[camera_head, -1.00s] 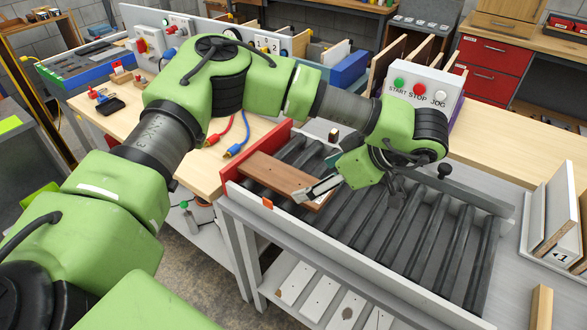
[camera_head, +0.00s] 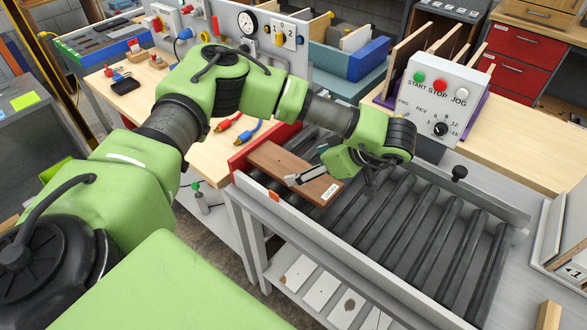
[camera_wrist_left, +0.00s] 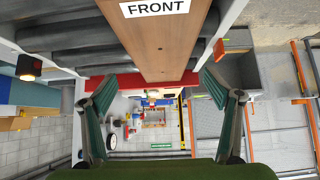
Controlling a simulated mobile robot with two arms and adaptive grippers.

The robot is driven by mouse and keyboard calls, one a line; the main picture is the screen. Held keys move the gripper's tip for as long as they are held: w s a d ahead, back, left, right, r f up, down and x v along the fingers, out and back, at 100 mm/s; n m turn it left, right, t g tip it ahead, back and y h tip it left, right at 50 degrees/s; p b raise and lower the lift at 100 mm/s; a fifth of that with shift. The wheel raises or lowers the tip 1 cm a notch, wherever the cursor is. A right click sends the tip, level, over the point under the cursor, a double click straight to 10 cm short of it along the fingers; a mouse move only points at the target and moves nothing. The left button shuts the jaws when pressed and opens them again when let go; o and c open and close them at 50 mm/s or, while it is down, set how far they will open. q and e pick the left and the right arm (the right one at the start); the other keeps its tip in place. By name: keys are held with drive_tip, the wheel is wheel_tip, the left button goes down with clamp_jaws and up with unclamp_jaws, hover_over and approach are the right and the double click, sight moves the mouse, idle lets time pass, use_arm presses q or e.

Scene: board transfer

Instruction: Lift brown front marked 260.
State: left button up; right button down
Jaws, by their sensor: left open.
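The brown front (camera_head: 278,161) is a flat wood-coloured board lying on the roller conveyor, its far left end by the red end stop. A white label (camera_head: 330,192) is on its near right end, too small to read there. In the left wrist view the board (camera_wrist_left: 160,50) shows a label reading FRONT; I see no 260. My left gripper (camera_head: 300,176) hangs over the board's middle in the head view. In the left wrist view the left gripper (camera_wrist_left: 158,88) is open, with its fingers apart on either side of the board and nothing between the tips. My right gripper is not in view.
A control box (camera_head: 436,92) with START, STOP and JOG buttons stands behind the conveyor (camera_head: 400,225). Red and blue plugs (camera_head: 228,124) lie on the wooden bench to the left. A white rail (camera_head: 330,262) runs along the conveyor's near side. The rollers to the right are clear.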

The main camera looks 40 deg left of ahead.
sight(293, 170)
use_arm(q)
drive_tip(key=x, duration=0.2)
drive_tip(key=p+x, duration=0.1)
drive_tip(key=shift+s+a+f+p, duration=0.2)
drive_tip(key=shift+f+p, duration=0.1)
drive_tip(key=shift+f, duration=0.05)
drive_tip(key=shift+w+a+f, duration=0.1)
drive_tip(key=shift+a+f, duration=0.2)
drive_tip(key=shift+f, duration=0.05)
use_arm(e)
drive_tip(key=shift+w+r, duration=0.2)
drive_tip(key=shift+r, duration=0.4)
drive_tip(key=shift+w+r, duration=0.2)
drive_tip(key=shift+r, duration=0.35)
use_arm(q)
drive_tip(key=shift+d, duration=0.1)
drive_tip(key=shift+c, duration=0.4)
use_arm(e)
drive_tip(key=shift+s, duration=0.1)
use_arm(q)
drive_tip(key=c, duration=1.3)
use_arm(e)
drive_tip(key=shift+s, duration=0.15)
use_arm(q)
drive_tip(key=shift+r, duration=0.15)
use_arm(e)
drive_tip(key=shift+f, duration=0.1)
